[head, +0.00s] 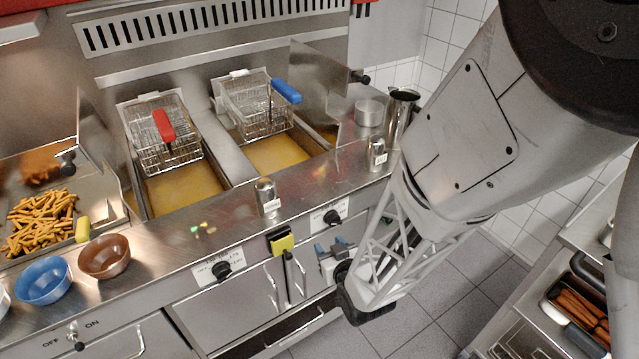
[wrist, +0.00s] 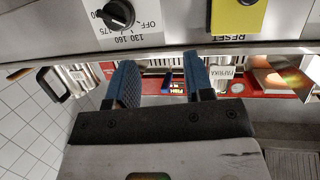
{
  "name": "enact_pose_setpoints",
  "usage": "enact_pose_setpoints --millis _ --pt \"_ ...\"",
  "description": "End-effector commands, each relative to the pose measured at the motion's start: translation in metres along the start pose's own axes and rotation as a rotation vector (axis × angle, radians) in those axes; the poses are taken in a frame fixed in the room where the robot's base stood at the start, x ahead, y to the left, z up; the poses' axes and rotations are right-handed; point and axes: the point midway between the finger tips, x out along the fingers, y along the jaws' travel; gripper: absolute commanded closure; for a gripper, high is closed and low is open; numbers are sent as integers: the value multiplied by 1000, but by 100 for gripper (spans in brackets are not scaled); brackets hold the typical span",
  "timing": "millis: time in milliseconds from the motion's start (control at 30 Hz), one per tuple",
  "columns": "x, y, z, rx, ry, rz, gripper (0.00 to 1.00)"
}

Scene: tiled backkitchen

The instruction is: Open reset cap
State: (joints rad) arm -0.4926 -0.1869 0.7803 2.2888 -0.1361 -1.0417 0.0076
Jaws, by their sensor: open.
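The yellow reset cap (head: 283,243) is on the fryer's front panel, between two dark knobs. In the wrist view the yellow cap (wrist: 238,14) is at the top, right of centre, cut off by the picture's edge, beside an upside-down RESET label. I cannot tell whether it is raised at all. My gripper (head: 330,246) is to the right of the cap in the head view, in front of the fryer. In the wrist view my gripper (wrist: 161,75) has its two blue fingers apart with nothing between them. The fingers are apart from the cap.
A dark knob (wrist: 118,14) is on the panel to the left of the cap in the wrist view. A panel edge runs between fingers and cap. Two fryer baskets (head: 165,135) (head: 253,103) stand over the oil. Shakers (head: 267,196) (head: 376,154) stand on the counter. The floor (head: 440,305) is clear.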

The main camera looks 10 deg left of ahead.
Motion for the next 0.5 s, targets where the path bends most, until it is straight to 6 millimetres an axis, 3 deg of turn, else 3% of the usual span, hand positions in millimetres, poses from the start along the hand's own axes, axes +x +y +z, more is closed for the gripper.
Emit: enact_pose_setpoints --millis 200,500 --pt "-2 -45 36 -5 139 -92 52" --pt "-15 -76 58 4 262 -161 52"
